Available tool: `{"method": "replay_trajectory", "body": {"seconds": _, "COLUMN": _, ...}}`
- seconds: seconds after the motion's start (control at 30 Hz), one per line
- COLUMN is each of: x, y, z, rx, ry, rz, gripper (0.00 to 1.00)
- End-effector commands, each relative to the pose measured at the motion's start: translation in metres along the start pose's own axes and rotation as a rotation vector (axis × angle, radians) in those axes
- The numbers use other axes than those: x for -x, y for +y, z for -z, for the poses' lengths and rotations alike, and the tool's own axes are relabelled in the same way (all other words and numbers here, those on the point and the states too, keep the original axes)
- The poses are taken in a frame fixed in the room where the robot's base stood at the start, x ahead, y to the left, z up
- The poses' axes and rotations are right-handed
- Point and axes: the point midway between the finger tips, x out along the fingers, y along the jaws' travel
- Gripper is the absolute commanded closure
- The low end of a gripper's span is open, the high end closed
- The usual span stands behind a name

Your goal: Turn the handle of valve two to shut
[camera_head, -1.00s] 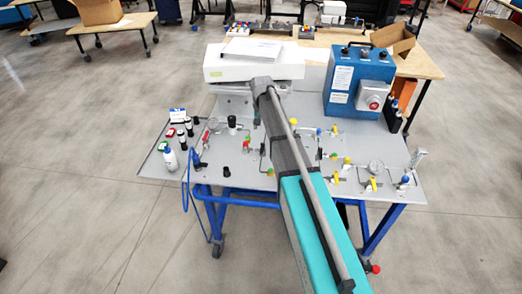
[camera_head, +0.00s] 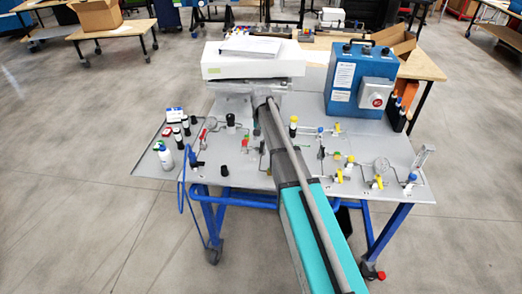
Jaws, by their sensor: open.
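The grey panel bench (camera_head: 240,182) carries several small valves joined by thin tubing. Yellow handles show on a valve (camera_head: 377,183) at the right, on another (camera_head: 340,175) left of it, and on a third (camera_head: 337,128) further back. A red handle (camera_head: 203,135) shows at the left. No valve number is readable, so I cannot tell which is valve two or how its handle stands. My arm crosses the middle of the panel, and its far end is near the white box. My gripper is hidden behind the arm.
A white box (camera_head: 253,66) with papers on top stands at the back. A blue case (camera_head: 358,82) with a red knob stands back right. Bottles and vials (camera_head: 165,156) are at the left. A blue hose hangs off the left edge. My arm covers part of the middle.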

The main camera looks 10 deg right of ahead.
Motion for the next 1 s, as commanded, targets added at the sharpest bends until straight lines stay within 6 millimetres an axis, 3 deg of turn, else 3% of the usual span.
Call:
{"method": "replay_trajectory", "body": {"seconds": 0.5, "x": -0.041, "y": -0.001, "z": 0.000, "rx": 0.001, "ry": 0.000, "rz": 0.000, "gripper": 0.43}}
{"method": "replay_trajectory", "body": {"seconds": 1.0, "x": -0.049, "y": -0.002, "z": -0.001, "rx": 0.002, "ry": 0.000, "rz": 0.000, "gripper": 0.43}}
